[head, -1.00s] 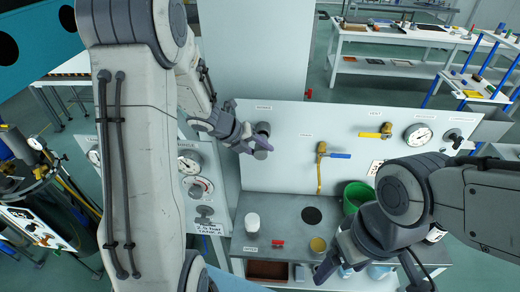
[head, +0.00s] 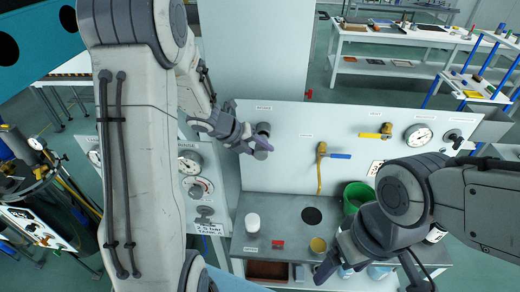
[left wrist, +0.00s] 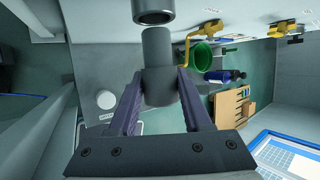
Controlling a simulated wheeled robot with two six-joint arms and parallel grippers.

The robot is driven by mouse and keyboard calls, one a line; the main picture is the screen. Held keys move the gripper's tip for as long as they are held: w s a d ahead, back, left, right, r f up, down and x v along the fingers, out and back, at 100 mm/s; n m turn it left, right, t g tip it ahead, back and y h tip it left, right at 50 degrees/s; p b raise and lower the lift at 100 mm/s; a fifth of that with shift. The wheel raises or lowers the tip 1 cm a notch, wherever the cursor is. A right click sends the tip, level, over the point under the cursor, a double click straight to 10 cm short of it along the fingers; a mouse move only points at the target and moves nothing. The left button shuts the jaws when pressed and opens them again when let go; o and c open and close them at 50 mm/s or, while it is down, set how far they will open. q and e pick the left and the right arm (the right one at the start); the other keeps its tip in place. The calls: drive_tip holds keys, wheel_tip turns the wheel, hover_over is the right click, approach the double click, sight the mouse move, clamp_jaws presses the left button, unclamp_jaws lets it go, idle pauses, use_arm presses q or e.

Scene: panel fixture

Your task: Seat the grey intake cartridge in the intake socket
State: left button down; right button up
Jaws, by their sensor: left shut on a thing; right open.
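The grey intake cartridge (left wrist: 157,48) is a stepped cylinder with a narrower end that points away from my gripper. My left gripper (left wrist: 161,84) is shut around its wider body. The intake socket (left wrist: 153,14) is a dark-mouthed grey cylinder just beyond the narrow end, roughly in line with it; a small gap appears between them. In the head view the socket (head: 262,128) sticks out from the upright panel, and the cartridge (head: 261,154) is just below it in my left gripper (head: 258,147). My right gripper (head: 331,268) is open, low over the bench, its tips partly hidden.
On the grey bench are a white cup (head: 252,222), a red part (head: 277,244) and a green bucket (head: 354,194).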

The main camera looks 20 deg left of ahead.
use_arm(q)
drive_tip(key=shift+w+a+r+p, duration=0.1)
drive_tip(key=shift+w+a+p, duration=0.25)
drive_tip(key=shift+w, duration=0.5)
drive_tip(key=shift+w+a+f+p, duration=0.1)
drive_tip(key=shift+w+p, duration=0.45)
drive_tip(key=shift+w, duration=0.25)
drive_tip(key=shift+w+a+r+p, duration=0.1)
drive_tip(key=shift+w+a+p, duration=0.25)
drive_tip(key=shift+w, duration=0.5)
drive_tip(key=shift+c, duration=1.3)
unclamp_jaws()
drive_tip(key=shift+d, duration=0.1)
